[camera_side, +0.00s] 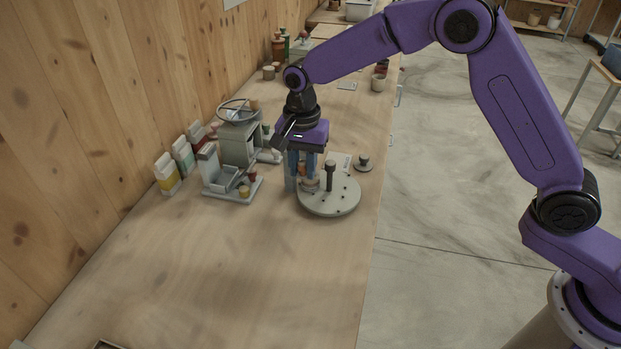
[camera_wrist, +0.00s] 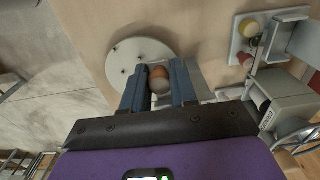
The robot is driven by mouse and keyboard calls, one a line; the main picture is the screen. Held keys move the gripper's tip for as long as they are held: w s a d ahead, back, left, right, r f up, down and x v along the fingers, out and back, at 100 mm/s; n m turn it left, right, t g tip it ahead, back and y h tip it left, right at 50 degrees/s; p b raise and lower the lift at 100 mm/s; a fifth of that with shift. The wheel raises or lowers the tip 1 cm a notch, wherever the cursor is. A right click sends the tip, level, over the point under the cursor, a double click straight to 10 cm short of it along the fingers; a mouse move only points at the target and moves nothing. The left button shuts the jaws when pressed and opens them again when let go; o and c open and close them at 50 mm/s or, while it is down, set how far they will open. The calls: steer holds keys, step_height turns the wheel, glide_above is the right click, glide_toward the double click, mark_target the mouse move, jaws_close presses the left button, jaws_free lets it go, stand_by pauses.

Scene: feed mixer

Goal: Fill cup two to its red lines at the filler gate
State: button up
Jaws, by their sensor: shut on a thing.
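My gripper (camera_side: 307,180), pointing down, has its blue fingers at the left edge of a round grey plate (camera_side: 338,203). In the wrist view, the fingers (camera_wrist: 159,85) are on either side of a small tan and orange-brown cup-like thing (camera_wrist: 159,82), and they are shut on it. Its far part overlaps the plate in that view. The grey filler-like machine (camera_side: 238,150) with a wheel on top stands to the left. I cannot read numbers or see red lines on any cup.
A dark upright peg (camera_side: 330,175) stands on the plate, close to my fingers. A grey knobbed weight (camera_side: 363,163) sits behind it near the table edge. Several cartons (camera_side: 167,173) line the wall side.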

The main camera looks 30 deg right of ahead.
steer(key=shift+w+d, duration=0.1)
steer(key=shift+w, duration=0.05)
steer(key=shift+w+d, duration=0.75)
steer(key=shift+d, duration=0.05)
steer(key=o, duration=0.9)
steer(key=shift+c, duration=0.2)
steer(key=shift+r, duration=0.1)
steer(key=shift+s+a+r, duration=0.1)
steer(key=shift+r, duration=2.8)
